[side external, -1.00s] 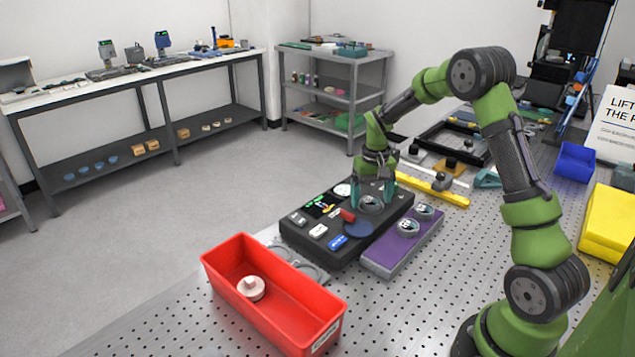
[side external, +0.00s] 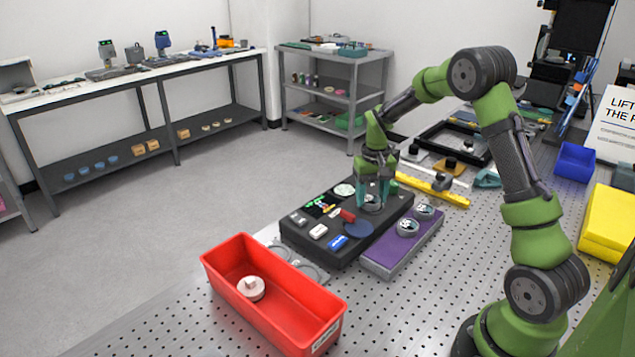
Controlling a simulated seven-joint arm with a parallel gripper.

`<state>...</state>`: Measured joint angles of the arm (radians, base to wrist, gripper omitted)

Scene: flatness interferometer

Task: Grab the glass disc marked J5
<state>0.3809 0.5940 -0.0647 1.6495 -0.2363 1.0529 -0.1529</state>
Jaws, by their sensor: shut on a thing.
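My gripper (side external: 373,204) points down over the right part of the black instrument (side external: 330,254), its teal fingers shut on a round grey-rimmed glass disc (side external: 372,206). The disc is at the instrument's top; I cannot tell whether it still touches it. The fingers hide part of it, and any marking on it is too small to read. Two similar glass discs, a nearer one (side external: 408,227) and a farther one (side external: 424,211), lie on the purple pad (side external: 385,266) to the right. Their dark marks are not readable.
The black instrument also carries a red cylinder (side external: 347,216), a blue round pad (side external: 358,229) and a small lit screen (side external: 322,206). A red bin (side external: 226,267) with a pale knobbed disc (side external: 250,288) stands at the front. A yellow bar (side external: 433,189) lies behind. The perforated table is clear at front right.

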